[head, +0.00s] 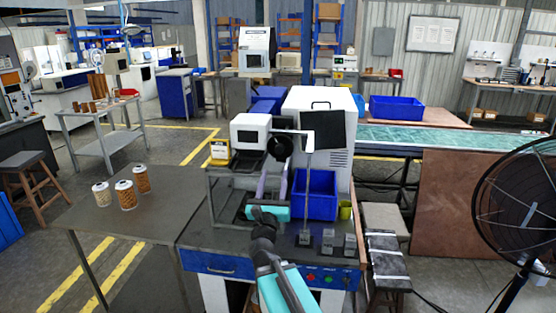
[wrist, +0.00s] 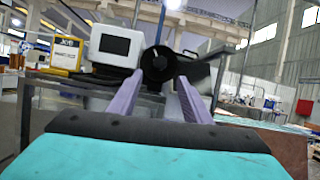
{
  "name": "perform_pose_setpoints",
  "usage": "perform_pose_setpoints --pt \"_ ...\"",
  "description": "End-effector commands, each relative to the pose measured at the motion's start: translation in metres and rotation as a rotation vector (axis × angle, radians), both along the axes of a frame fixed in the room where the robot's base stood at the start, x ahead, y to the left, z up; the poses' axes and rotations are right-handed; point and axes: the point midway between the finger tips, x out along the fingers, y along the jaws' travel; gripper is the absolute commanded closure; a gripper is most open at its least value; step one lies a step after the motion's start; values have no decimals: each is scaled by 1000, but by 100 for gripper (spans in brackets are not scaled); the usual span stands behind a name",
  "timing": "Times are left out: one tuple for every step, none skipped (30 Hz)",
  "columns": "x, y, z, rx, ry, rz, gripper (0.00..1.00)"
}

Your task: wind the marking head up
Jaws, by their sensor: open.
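The marking head (head: 250,131) is a white box with a dark screen above the bench; it also shows in the wrist view (wrist: 115,44). A round black handwheel (head: 280,148) sits at its right side. In the wrist view the handwheel (wrist: 158,64) lies straight ahead, just beyond my fingertips. My gripper (head: 274,180) points at it from the front and slightly below. In the wrist view my gripper (wrist: 160,84) has its two pale purple fingers apart, with nothing between them. Whether the fingertips touch the wheel I cannot tell.
A blue bin (head: 316,194) stands right of my gripper, beside a thin upright post (head: 308,190). A tall white cabinet (head: 335,110) is behind. Several filter cartridges (head: 127,195) stand on the table at left. A yellow box (head: 220,151) is left of the head.

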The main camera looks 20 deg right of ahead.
Motion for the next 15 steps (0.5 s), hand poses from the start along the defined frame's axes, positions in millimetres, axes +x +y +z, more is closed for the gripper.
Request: perform_pose_setpoints --pt "0 0 -2 0 -1 0 56" --pt "3 -2 2 1 -2 0 56" --pt "6 -3 5 0 -1 -1 56" --pt "9 -4 6 0 -1 -1 56" --pt "11 -6 7 0 -1 -1 56" --pt "13 -7 8 0 -1 -1 56" --pt "15 -8 9 0 -1 -1 56" --pt "18 -10 10 0 -1 -1 56" --pt "21 -12 11 0 -1 -1 56" --pt "23 -13 12 1 -2 0 56" --pt "25 -14 13 1 -1 -1 56" --pt "28 -16 15 1 -1 -1 56" --pt "31 -17 16 1 -1 -1 56" --pt "33 -18 17 1 -1 -1 56" --pt "36 -20 19 1 0 0 56"
